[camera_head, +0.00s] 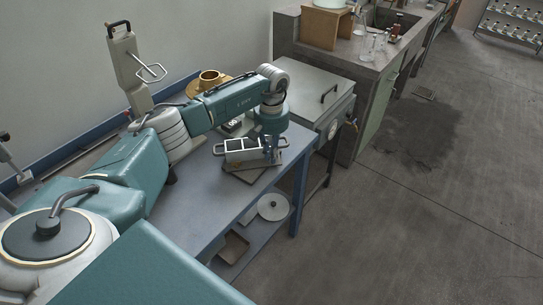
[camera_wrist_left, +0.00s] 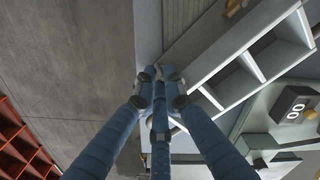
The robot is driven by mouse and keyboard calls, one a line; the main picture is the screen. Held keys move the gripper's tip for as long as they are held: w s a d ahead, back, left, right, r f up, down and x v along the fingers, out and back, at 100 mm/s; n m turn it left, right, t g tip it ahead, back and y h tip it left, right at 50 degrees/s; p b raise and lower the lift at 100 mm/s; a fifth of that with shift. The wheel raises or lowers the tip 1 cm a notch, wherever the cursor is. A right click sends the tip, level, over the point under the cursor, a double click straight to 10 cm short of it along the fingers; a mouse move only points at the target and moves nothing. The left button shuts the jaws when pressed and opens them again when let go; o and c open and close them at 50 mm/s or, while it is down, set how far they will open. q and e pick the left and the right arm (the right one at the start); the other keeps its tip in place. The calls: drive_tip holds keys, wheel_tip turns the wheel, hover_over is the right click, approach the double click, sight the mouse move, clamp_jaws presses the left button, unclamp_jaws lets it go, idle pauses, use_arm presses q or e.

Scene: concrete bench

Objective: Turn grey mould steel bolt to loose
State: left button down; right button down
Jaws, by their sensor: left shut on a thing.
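The grey steel mould (camera_head: 238,156) with open compartments sits on a flat board on the blue-grey bench. It also shows in the left wrist view (camera_wrist_left: 238,90) as pale walls around rectangular compartments. My left gripper (camera_head: 271,155) reaches down at the mould's right end. In the left wrist view, the blue fingers of my left gripper (camera_wrist_left: 160,76) close together at the mould's near end wall. They are shut on the mould's bolt, which their tips hide almost wholly. My right gripper is in neither view.
A small dark device with digits (camera_wrist_left: 296,105) is close beside the mould. A brass-coloured pot (camera_head: 209,79) stands farther back. A lidded metal tank (camera_head: 310,88) stands right of the bench. The lower shelf holds a white disc (camera_head: 273,207) and a brown tray (camera_head: 233,246). Floor to the right is clear.

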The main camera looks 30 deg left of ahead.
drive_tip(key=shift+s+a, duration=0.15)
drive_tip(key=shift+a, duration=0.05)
use_arm(q)
drive_tip(key=c, duration=2.1)
unclamp_jaws()
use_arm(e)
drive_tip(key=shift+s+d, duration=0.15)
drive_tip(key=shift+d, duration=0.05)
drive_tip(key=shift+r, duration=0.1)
